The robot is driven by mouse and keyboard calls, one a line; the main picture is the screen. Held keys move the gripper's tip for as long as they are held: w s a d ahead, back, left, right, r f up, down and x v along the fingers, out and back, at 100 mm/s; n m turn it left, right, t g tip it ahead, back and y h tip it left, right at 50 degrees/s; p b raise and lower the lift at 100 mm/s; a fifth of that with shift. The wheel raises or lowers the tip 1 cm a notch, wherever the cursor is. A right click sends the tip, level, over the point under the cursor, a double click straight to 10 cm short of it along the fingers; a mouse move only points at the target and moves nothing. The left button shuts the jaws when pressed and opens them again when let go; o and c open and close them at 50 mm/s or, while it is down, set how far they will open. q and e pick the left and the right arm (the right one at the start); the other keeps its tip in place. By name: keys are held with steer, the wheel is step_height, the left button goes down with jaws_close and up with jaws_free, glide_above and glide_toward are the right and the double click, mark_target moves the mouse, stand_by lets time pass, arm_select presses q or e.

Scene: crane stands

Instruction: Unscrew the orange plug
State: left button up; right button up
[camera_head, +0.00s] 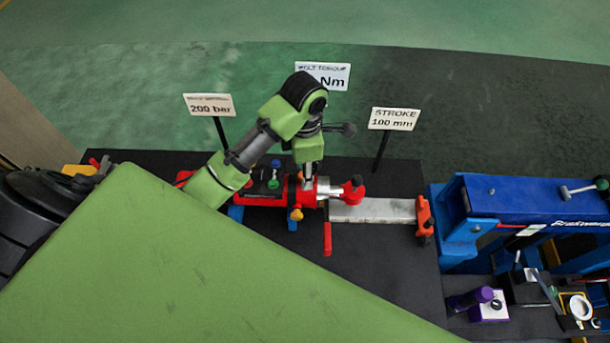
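The orange plug (296,214) sits low on the front side of a red cylinder (262,199) with a silver middle section, on the black bench. It is small, and its thread cannot be made out. My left arm reaches over from the left and bends down above the cylinder. My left gripper (308,182) points down at the cylinder, just above and behind the plug in the picture. Its fingers are too small and too covered to show whether they are open, or whether they touch anything. My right gripper is not in view.
A red lever (327,238) hangs in front of the cylinder, and a red fitting (353,190) stands right of it. A grey bar (372,210) runs right to a red end block (424,216). Signs stand behind. A blue machine (530,205) is at right.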

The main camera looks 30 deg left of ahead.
arm_select(q)
steer(key=m, duration=2.5)
steer(key=shift+m, duration=0.4)
jaws_close()
steer(key=shift+r, duration=0.1)
